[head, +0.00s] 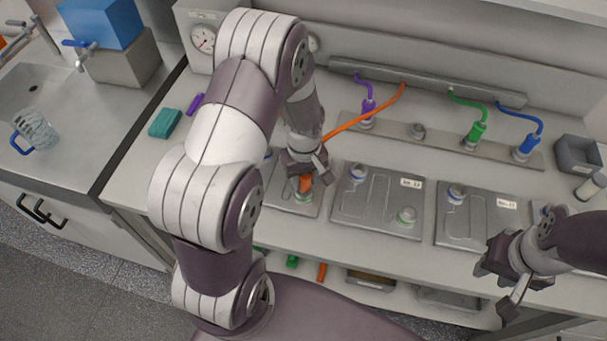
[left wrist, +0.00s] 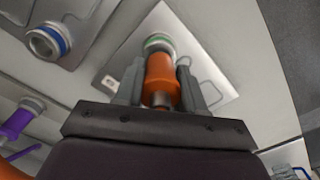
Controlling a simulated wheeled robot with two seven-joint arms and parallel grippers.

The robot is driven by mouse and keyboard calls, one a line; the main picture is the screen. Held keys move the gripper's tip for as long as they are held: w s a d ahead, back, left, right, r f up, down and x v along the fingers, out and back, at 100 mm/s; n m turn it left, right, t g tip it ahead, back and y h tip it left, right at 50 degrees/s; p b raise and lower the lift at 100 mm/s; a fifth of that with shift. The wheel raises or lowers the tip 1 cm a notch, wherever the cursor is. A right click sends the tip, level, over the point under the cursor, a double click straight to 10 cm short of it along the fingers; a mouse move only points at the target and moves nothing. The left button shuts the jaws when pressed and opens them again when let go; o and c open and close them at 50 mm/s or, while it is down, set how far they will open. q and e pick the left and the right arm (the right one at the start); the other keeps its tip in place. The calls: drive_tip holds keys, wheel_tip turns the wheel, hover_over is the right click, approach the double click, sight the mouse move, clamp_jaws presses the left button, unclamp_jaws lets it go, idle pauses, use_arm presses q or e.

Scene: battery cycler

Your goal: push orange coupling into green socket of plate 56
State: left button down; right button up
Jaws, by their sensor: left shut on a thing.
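My left gripper (head: 308,180) is shut on the orange coupling (head: 304,184), whose orange hose runs up to the rail at the back. In the left wrist view the coupling (left wrist: 161,80) sits between the fingers (left wrist: 158,84). Its far end is at the green-ringed socket (left wrist: 158,42) on a grey plate (left wrist: 205,65). I cannot tell how deep it sits in the socket. In the head view this plate (head: 275,197) is the leftmost and partly hidden by my arm; its number is not readable. My right gripper (head: 503,283) is at the lower right, with its fingers apart and nothing between them.
Purple (head: 368,105), green (head: 476,132) and blue (head: 525,147) couplings stand on the rear strip. A teal block (head: 165,123) and a sink with a jug (head: 36,130) are left.

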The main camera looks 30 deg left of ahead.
use_arm(q)
drive_tip(key=shift+f, duration=0.1)
drive_tip(key=shift+f, duration=0.35)
drive_tip(key=shift+f+b, duration=0.55)
drive_tip(key=shift+b, duration=0.05)
idle(0.4)
drive_tip(key=shift+c, duration=0.9)
unclamp_jaws()
